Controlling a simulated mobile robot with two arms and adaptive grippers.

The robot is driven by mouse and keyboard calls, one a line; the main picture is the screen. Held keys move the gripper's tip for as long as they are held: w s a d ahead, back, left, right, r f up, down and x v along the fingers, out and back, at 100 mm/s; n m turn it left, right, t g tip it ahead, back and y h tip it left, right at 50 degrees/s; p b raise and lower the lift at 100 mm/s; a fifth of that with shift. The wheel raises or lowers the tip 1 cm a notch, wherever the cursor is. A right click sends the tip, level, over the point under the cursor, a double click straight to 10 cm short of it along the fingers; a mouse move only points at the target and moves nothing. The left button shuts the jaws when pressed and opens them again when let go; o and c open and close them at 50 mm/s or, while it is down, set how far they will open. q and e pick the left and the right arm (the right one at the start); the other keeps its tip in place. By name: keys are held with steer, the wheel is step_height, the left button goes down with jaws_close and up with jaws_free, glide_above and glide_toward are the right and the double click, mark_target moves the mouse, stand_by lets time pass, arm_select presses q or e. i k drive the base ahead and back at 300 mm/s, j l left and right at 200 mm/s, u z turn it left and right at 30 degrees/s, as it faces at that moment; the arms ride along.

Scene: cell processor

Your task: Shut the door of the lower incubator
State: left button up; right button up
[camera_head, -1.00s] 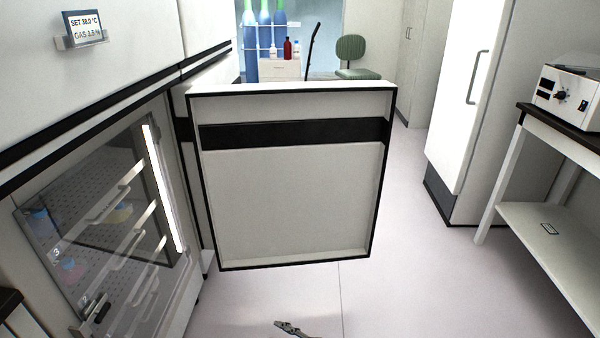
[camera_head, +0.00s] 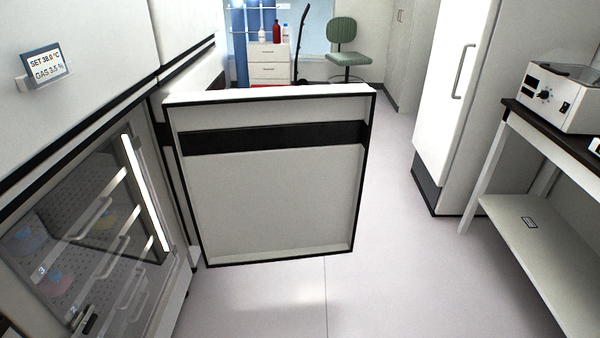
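The lower incubator (camera_head: 180,262) stands at the left. Its outer door (camera_head: 270,200), white with a black edge and a black band, stands wide open and juts out into the aisle. Behind the opening, a clear inner door (camera_head: 75,250) with a latch (camera_head: 85,320) at its lower left appears shut over perforated shelves with pull handles. A lit strip (camera_head: 146,195) runs down the opening's right side. Neither of my grippers is in view.
A tall white cabinet (camera_head: 448,110) stands at the right, beside a bench (camera_head: 520,120) with a white instrument (camera_head: 560,98). A green chair (camera_head: 343,45) and a drawer unit (camera_head: 268,70) are at the back. The floor (camera_head: 400,270) between door and bench is clear.

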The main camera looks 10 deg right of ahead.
mark_target(271, 174)
steer(key=i+l+z, duration=0.6)
steer(key=z, duration=0.2)
steer(key=i+l+z, duration=0.4)
steer(key=i+z, duration=0.35)
steer(key=i+l+u, duration=0.1)
steer(key=i, duration=0.35)
steer(key=i+l, duration=0.1)
steer(key=i, duration=0.35)
steer(key=i+l+u, duration=0.15)
steer(key=i, duration=0.3)
steer(key=i+u, duration=0.2)
steer(key=u, duration=0.2)
steer(key=i+u, duration=0.25)
steer(key=u, duration=0.15)
steer(key=i+l+u, duration=0.1)
steer(key=u, duration=0.3)
steer(key=i+l+u, duration=0.2)
steer(key=u, duration=0.2)
steer(key=i+l+u, duration=0.2)
steer(key=u, duration=0.2)
